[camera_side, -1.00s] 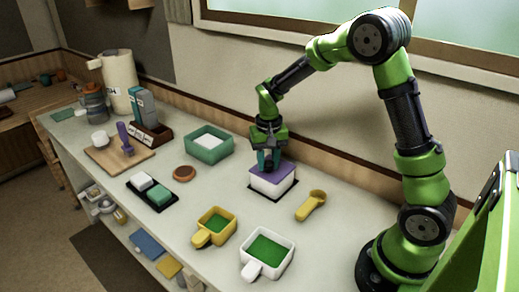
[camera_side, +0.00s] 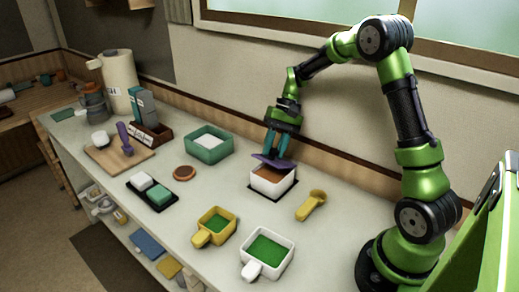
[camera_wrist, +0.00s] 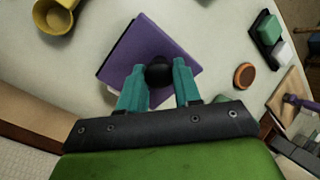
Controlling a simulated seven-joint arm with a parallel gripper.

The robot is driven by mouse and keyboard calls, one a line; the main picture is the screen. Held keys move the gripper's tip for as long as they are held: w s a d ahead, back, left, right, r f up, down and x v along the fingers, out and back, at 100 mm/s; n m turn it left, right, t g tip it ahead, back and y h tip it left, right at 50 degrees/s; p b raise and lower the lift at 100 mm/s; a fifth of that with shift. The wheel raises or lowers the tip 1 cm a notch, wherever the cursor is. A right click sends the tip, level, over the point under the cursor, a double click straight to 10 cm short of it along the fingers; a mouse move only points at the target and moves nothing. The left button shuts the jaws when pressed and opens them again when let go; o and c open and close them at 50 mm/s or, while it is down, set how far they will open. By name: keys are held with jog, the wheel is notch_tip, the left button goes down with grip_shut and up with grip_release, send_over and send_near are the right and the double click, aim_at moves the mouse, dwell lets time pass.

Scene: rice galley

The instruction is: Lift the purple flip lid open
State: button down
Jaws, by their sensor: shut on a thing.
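The purple flip lid (camera_side: 270,161) is tilted up above the white box (camera_side: 272,186), and the box's brown inside shows below it in the side view. My gripper (camera_side: 276,154) is above the lid, its teal fingers shut on the lid's knob. In the wrist view the purple lid (camera_wrist: 150,60) lies ahead of my gripper (camera_wrist: 158,82), with the round black knob (camera_wrist: 158,75) between the two teal fingertips.
A yellow scoop (camera_side: 311,205) lies right of the box. A teal bin (camera_side: 208,147) stands to the left, with a brown disc (camera_side: 184,173) nearby. Yellow (camera_side: 214,228) and white (camera_side: 267,255) green-filled containers stand in front. The wall is close behind.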

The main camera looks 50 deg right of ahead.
jog(key=shift+d+r+y, duration=0.15)
jog(key=shift+d+y, duration=0.1)
jog(key=shift+y, duration=0.05)
jog(key=c, duration=0.8)
grip_release()
